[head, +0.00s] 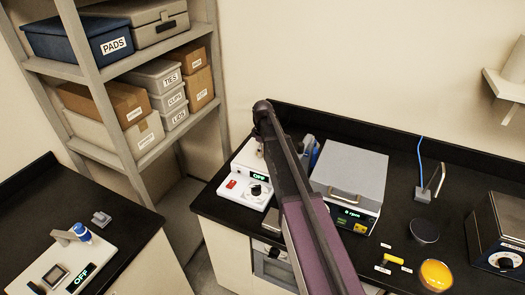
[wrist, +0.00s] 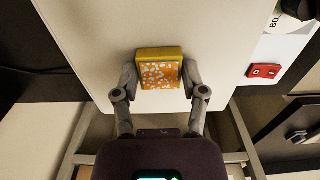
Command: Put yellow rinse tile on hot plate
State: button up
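The yellow rinse tile (wrist: 160,55), with a speckled orange and white face, is between the two fingers of my gripper (wrist: 160,78) in the wrist view. The fingers meet its left and right sides. Behind it is the white top of the hot plate (wrist: 90,40), with a red switch and a knob at its right. I cannot tell whether the tile touches this surface. In the head view the hot plate (head: 232,186) stands at the bench's left end with a green OFF display. My arm hides part of it, and the gripper and tile are hidden there.
A grey-lidded device (head: 352,175) reading rpm stands right of my arm. Farther right are a dark round dish (head: 424,231), a yellow-filled dish (head: 436,274) and a box with a dial (head: 500,235). A shelf (head: 150,160) and another bench (head: 120,228) are left.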

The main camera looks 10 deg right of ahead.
jog(key=shift+o, duration=1.4)
jog(key=shift+r, duration=0.2)
notch_tip(320, 180, up, 12)
jog(key=p, duration=1.2)
